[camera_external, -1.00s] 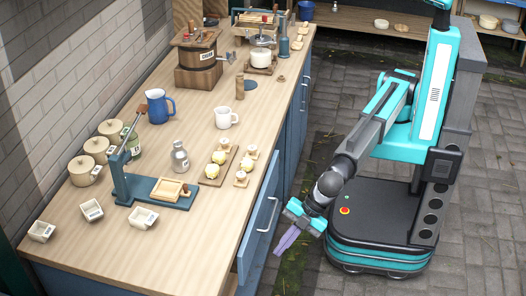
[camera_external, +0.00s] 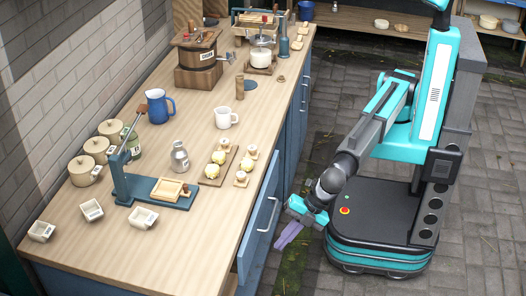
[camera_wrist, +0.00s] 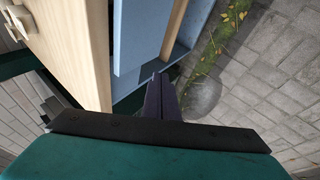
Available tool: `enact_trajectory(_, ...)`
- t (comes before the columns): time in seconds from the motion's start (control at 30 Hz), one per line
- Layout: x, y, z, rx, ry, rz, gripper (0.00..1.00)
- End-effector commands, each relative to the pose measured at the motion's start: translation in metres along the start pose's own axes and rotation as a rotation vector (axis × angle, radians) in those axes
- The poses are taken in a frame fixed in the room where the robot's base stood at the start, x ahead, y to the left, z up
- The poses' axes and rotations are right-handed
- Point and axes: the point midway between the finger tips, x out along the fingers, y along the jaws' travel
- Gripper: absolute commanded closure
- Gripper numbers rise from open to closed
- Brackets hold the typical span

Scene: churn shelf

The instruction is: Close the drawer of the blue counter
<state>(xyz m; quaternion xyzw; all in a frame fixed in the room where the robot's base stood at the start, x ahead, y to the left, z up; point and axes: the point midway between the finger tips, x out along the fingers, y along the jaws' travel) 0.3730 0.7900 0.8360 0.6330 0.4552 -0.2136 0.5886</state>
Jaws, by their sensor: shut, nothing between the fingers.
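The blue counter (camera_external: 133,268) has a pale wooden top and a blue drawer (camera_external: 257,240) on its right side. The drawer stands pulled out, with a light metal handle (camera_external: 267,214) on its front. My gripper (camera_external: 281,247) points down just right of the drawer front, apart from it in the external view. Its purple fingers are shut and empty. In the wrist view the fingers (camera_wrist: 161,78) lie close to a light blue panel (camera_wrist: 127,45) and a wooden strip (camera_wrist: 175,30); I cannot tell whether they touch.
The counter top carries a blue lever press (camera_external: 120,180), a churn (camera_external: 198,60), a blue jug (camera_external: 160,106), a metal bottle (camera_external: 180,157) and several small tubs. Paved floor (camera_external: 470,240) is open to the right. Low plants (camera_wrist: 228,25) grow beside the counter.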

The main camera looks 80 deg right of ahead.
Motion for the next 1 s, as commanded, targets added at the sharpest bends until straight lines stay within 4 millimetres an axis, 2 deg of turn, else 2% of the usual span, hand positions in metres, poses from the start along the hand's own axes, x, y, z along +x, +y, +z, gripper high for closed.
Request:
enact_trajectory(0.43, -0.017, -0.011, 0.078, -0.603, -0.186, 0.025, 1.00)
enact_trajectory(0.8, -0.049, -0.042, 0.149, -1.134, -0.383, -0.020, 1.00)
enact_trajectory(1.0, -0.071, -0.062, 0.181, -1.355, -0.482, -0.048, 1.00)
